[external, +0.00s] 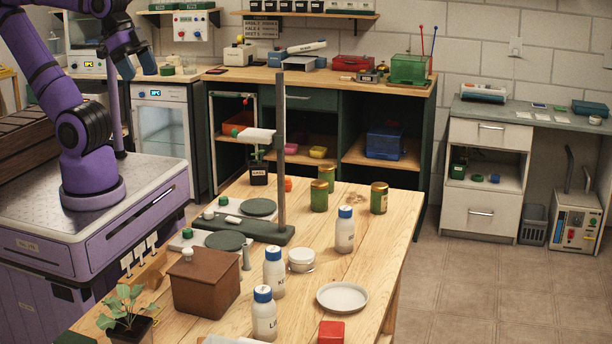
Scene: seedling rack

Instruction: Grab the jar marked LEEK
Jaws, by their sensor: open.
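Three white bottles with blue caps stand upright on the wooden table. The front bottle (264,319) has a label that seems to begin with L; the rest cannot be read. The bottle behind it (274,275) has a label that seems to begin with K. The third bottle (345,233) stands farther right, its label too small to read. Several green jars with gold lids, such as the right one (379,201), stand farther back; I cannot read LEEK on any. My gripper (137,67) is open and empty, raised at the upper left, well away from the bottles.
A stand with a tall post (281,160) rises mid-table. A white dish (342,297), a round white container (301,261) and a red box (331,333) lie nearby. The right table edge is clear.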

